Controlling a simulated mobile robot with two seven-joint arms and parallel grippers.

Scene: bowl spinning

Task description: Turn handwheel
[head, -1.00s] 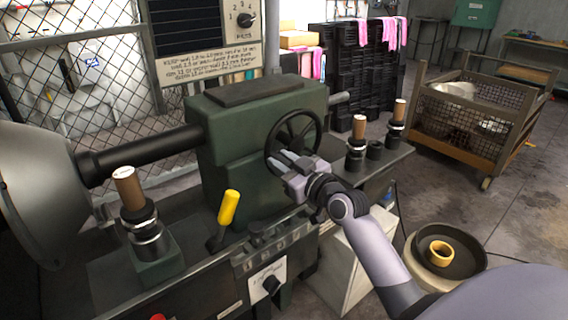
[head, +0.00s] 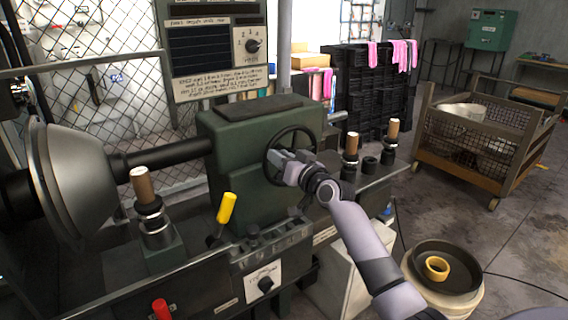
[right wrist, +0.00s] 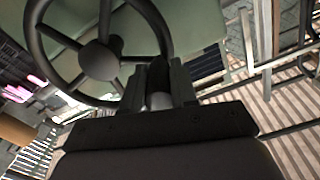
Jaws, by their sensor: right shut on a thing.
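The black spoked handwheel (head: 292,127) stands upright on the right face of the green machine housing (head: 240,135). My right gripper (head: 284,160) is at the wheel's lower middle in the head view and covers part of its spokes. In the right wrist view the wheel's hub and spokes (right wrist: 98,60) fill the upper left. There my right gripper (right wrist: 158,85) is shut on a dark, upright part at the wheel's lower right edge, which looks like its handle. The jaws hide where that part joins the rim. My left gripper is not in view.
A yellow-handled lever (head: 227,207) and a red knob (head: 161,309) are on the machine's front. Brown-topped posts (head: 351,146) stand right of the wheel. A round tub (head: 445,285) is at lower right, with a wire-sided cart (head: 430,150) behind. Floor between them is clear.

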